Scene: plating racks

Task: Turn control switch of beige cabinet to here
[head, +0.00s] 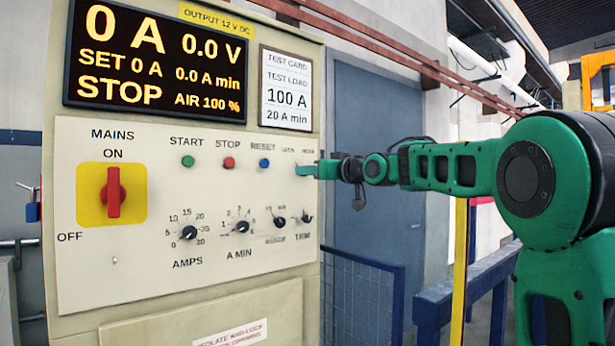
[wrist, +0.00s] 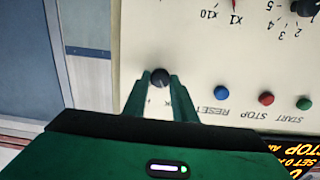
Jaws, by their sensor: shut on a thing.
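The beige cabinet (head: 90,290) has a pale control panel (head: 80,245) with a row of controls on it. At the right end of the button row, my gripper (head: 307,169) is at the panel. In the wrist view, its two green fingers (wrist: 160,84) are closed on the sides of a small round black control switch (wrist: 160,77). In the head view my fingers hide that switch. The small labels above it are too blurred to read, and which way it points cannot be told.
A red mains switch (head: 113,192) on a yellow plate points up to ON. Green (head: 188,161), red (head: 229,162) and blue (head: 265,163) buttons lie left of my gripper. Several black knobs sit below. The display (head: 155,55) reads STOP. A blue mesh fence (head: 362,300) stands right of the cabinet.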

